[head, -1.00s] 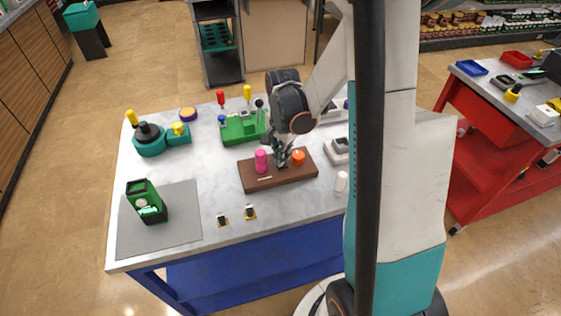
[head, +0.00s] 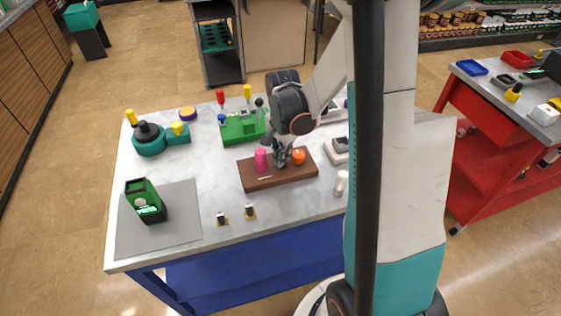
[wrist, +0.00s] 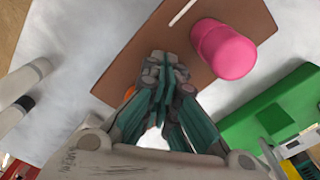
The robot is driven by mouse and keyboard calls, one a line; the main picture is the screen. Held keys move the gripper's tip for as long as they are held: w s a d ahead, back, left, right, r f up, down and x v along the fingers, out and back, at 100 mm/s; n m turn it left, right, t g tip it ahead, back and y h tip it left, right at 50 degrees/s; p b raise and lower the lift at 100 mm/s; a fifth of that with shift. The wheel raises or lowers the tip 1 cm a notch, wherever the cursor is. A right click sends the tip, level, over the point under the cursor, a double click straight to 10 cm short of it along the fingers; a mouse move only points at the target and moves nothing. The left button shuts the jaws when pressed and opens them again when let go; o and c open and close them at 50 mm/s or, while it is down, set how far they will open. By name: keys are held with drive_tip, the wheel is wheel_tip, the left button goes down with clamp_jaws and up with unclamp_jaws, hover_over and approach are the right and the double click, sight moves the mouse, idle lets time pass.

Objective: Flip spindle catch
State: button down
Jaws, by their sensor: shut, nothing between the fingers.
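A brown board (head: 252,182) lies on the table, with a pink cylinder (head: 261,160) and an orange knob (head: 298,156) upright on it. A short pale stick (head: 265,178) lies on its front part. My gripper (head: 281,162) is low over the board, between the pink cylinder and the orange knob. In the wrist view, the fingers of my gripper (wrist: 165,68) are shut and empty over the board (wrist: 125,68). The pink cylinder (wrist: 224,48) stands apart from them. The orange knob (wrist: 129,93) is mostly hidden. I cannot tell which part is the spindle catch.
A green fixture (head: 240,128) stands behind the board. A teal pump-like unit (head: 149,141) stands back left, and a green device with a lit display (head: 146,203) on a grey mat (head: 183,215) front left. A white cylinder (head: 341,184) is right.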

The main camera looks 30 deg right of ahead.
drive_tip(key=shift+f+b, duration=0.65)
drive_tip(key=shift+f, duration=0.15)
drive_tip(key=shift+r, duration=0.2)
drive_tip(key=shift+r+p, duration=2.3)
drive_tip(key=shift+r, duration=1.05)
